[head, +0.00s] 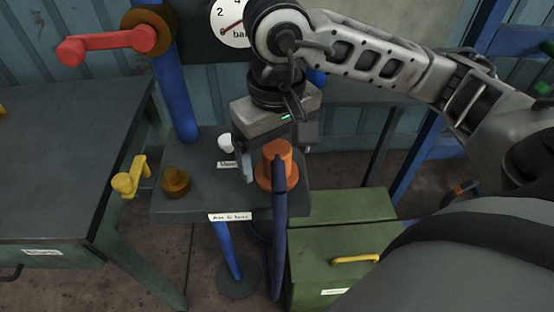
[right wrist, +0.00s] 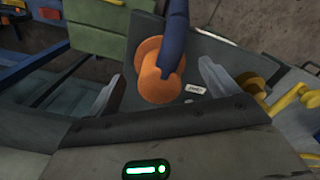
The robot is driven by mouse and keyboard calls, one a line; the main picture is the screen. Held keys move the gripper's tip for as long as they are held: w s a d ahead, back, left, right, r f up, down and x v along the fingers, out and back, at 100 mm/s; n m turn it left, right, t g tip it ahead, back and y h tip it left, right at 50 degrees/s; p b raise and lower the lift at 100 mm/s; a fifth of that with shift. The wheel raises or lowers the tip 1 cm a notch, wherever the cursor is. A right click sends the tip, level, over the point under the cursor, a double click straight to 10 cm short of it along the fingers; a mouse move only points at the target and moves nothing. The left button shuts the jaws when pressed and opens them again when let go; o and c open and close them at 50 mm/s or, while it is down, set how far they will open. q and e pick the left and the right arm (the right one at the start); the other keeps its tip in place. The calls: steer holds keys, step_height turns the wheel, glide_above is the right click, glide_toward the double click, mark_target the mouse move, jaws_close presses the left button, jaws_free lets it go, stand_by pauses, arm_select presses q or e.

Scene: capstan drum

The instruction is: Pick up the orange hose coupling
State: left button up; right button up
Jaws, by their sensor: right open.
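The orange hose coupling (head: 275,164) stands on a small dark shelf, with a dark blue hose (head: 280,215) running from it down over the front edge. In the right wrist view the coupling (right wrist: 156,76) lies between the two fingers, with gaps on both sides. My right gripper (head: 264,172) is open, pointing down at the coupling; one finger shows to the coupling's left and the other is hidden in the head view. It also shows in the right wrist view (right wrist: 160,85). My left gripper is not in view.
The shelf (head: 215,193) also holds a brass fitting (head: 176,181) and a white knob (head: 225,144). A blue post (head: 174,95) with a red handle (head: 105,43) rises behind.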

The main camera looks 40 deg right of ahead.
steer(key=shift+f, duration=1.2)
steer(key=c, duration=1.2)
steer(key=shift+r, duration=0.1)
